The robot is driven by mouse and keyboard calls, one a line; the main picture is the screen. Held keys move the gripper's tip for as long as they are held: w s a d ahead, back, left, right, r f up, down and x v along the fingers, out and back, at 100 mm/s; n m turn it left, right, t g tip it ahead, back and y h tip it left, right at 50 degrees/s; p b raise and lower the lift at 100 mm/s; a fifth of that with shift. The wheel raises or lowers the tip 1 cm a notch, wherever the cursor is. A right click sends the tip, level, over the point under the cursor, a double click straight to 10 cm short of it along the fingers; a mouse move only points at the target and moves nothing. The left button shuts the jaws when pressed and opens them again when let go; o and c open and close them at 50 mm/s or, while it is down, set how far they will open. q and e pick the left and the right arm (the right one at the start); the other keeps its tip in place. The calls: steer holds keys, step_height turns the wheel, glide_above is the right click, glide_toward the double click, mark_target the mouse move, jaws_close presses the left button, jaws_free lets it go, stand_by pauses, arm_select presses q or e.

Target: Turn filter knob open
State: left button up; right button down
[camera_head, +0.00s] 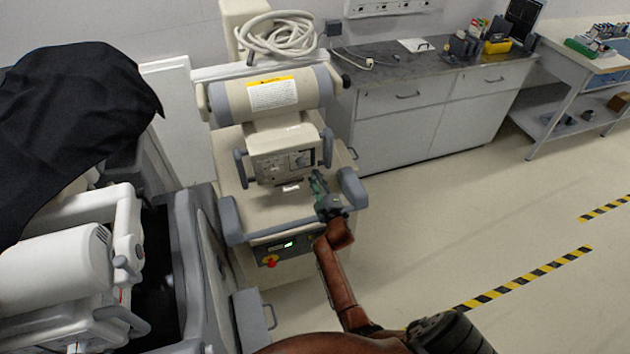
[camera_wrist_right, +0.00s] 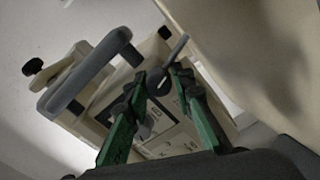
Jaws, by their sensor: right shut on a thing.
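The filter knob is a dark grey round dial with a lever-like grip. It shows in the right wrist view (camera_wrist_right: 160,80) between the green fingertips, on the cream control panel (camera_head: 270,166) of the cart-mounted machine. My right gripper (camera_head: 316,178) reaches up to the right side of that panel in the head view; its fingers (camera_wrist_right: 158,84) are shut on the knob. In the head view the knob is too small to tell its turn exactly. My left gripper is not in view.
Grey handles (camera_head: 328,147) flank the panel, close to my right gripper. The machine's grey side bumper (camera_head: 352,188) is just right of my wrist. A second machine under a black cover (camera_head: 75,120) stands at the left. Floor (camera_head: 450,235) to the right is clear.

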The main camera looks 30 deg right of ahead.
steer(key=shift+s+d+f, duration=0.15)
steer(key=shift+s+d, duration=0.05)
steer(key=shift+d, duration=0.2)
steer(key=c, duration=1.7)
jaws_free()
steer(key=shift+d, duration=0.1)
steer(key=v, duration=1.2)
steer(key=shift+w+a, duration=0.1)
steer(key=shift+a, duration=0.2)
